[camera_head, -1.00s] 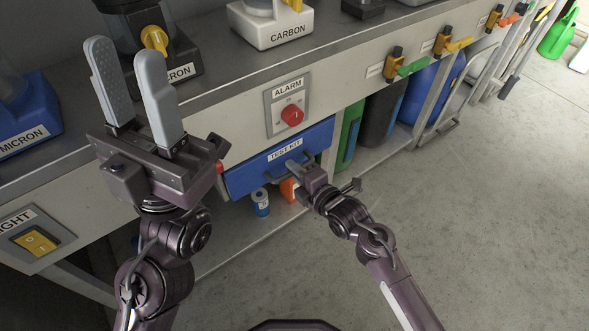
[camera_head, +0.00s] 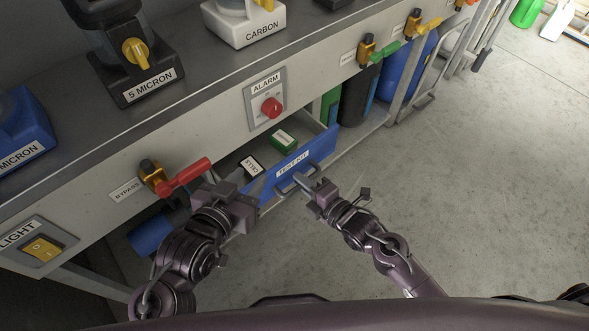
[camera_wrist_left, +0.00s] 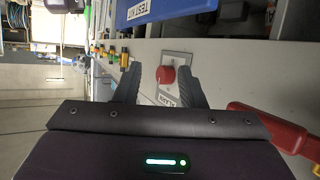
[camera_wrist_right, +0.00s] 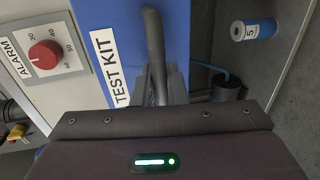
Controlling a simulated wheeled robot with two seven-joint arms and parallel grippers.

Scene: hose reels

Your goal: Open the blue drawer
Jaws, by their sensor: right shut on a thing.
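The blue drawer (camera_head: 322,150), labelled TEST KIT, is pulled out of the grey bench front; its inside shows in the head view. A green box (camera_head: 284,141) and a small dark box with a white label (camera_head: 251,165) lie in it. My right gripper (camera_head: 308,187) is shut on the drawer's grey bar handle (camera_wrist_right: 154,42). The drawer front also shows in the right wrist view (camera_wrist_right: 112,14). My left gripper (camera_head: 258,188) is low beside the drawer's left end; its fingers are apart and empty in the left wrist view (camera_wrist_left: 157,80). Whether it touches the drawer is unclear.
The alarm panel with a red knob (camera_head: 271,107) is above the drawer. A red bypass lever (camera_head: 186,178) sticks out left of it, close to my left arm. A blue-and-white can (camera_wrist_right: 252,30) stands on the lower shelf.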

